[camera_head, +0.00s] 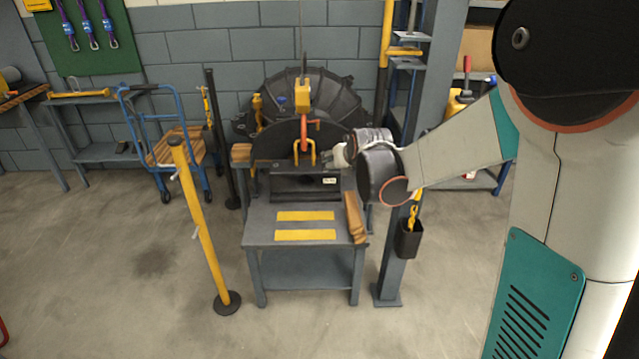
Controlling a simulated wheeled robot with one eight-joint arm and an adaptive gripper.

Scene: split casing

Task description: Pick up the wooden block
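A wooden block (355,217) lies along the right edge of the grey work table (256,229), its long side running front to back.
A yellow hoist block (302,93) hangs on a cable above the casing. Two yellow strips (305,216) mark the table front. A yellow post (196,220) stands left; a grey column with a dark bin (409,239) stands right. The front floor is clear.

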